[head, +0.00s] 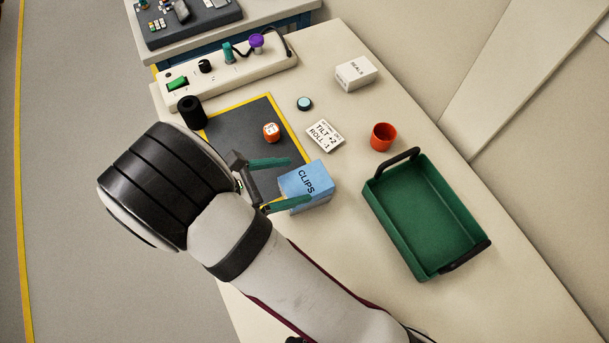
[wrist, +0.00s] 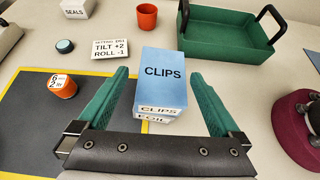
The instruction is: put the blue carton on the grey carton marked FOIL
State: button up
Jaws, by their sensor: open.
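The blue carton (wrist: 163,68), marked CLIPS, sits upright on top of the grey carton marked FOIL (wrist: 153,118). Only a low strip of the FOIL carton with its label shows under the blue one in the wrist view. In the head view the blue carton (head: 308,181) hides most of what is beneath it. My gripper (wrist: 160,75) is open, its two green fingers on either side of the blue carton with gaps showing in the wrist view. The gripper also shows in the head view (head: 300,181), reaching in from the left.
A green tray (head: 372,205) with black handles stands to the right, with an orange cup (head: 383,136) behind it. A card (head: 325,136), a teal-topped puck (head: 304,103), a SEALS carton (head: 356,73) and an orange-and-white item (head: 271,132) on the dark mat (head: 238,120) are nearby.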

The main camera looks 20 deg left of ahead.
jog(key=v, duration=0.8)
jog(key=w+d+r+m+g+y, duration=0.1)
jog(key=d+r+m+g, duration=0.25)
jog(key=d+m, duration=0.4)
jog(key=w+d+r+m+g, duration=0.1)
jog(key=d+r+m+g, duration=0.2)
jog(key=d+m+g, duration=0.45)
jog(key=s+d+r+m+t+y, duration=0.2)
jog(key=s+d+m+y, duration=0.7)
jog(key=m, duration=0.8)
jog(key=shift+s+m, duration=0.2)
jog(key=shift+m, duration=0.1)
